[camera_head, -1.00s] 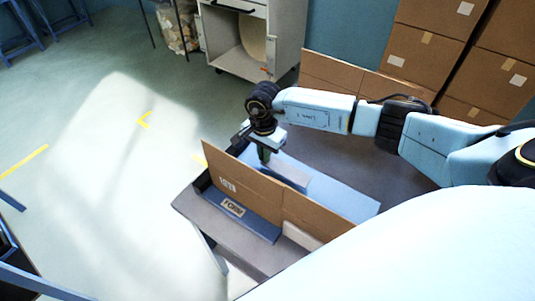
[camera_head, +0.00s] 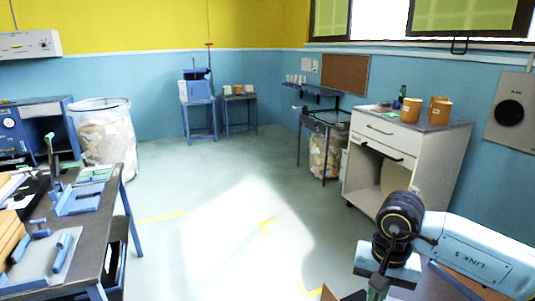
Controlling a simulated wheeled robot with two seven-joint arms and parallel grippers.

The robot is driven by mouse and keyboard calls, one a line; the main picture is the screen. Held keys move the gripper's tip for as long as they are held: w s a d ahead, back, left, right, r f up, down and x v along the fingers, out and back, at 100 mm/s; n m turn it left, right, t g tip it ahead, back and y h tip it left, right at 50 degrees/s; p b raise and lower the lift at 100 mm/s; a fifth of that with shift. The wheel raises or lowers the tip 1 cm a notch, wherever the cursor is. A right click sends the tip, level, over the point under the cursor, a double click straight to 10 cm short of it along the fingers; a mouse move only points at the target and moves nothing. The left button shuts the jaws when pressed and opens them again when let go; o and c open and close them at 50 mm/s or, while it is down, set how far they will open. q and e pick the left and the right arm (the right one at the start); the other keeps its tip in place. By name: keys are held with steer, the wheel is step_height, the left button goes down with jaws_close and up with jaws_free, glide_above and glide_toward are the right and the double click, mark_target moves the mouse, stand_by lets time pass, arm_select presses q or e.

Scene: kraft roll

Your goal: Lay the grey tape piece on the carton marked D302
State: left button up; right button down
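My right arm comes in from the right, and my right gripper (camera_head: 377,292) points down at the bottom edge. Its fingers are mostly cut off, so its opening does not show. A small brown cardboard corner (camera_head: 346,295) shows beside it at the bottom edge. No marking is readable on that corner, and I cannot tell which carton it belongs to. I cannot make out a grey tape piece in this view. My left gripper is not in view.
A dark workbench (camera_head: 103,213) with blue fixtures stands at the left. A clear bin (camera_head: 105,140) of scraps is behind it. A grey cabinet (camera_head: 388,135) with brown cylinders (camera_head: 411,110) stands back right. The middle floor (camera_head: 215,200) is open.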

steer(key=r+n, duration=0.1)
steer(key=s+a+r+n, duration=0.1)
steer(key=n, duration=0.1)
steer(key=s+a+r+n, duration=0.1)
steer(key=shift+s+r+n, duration=0.2)
steer(key=shift+n, duration=0.1)
stand_by(0.5)
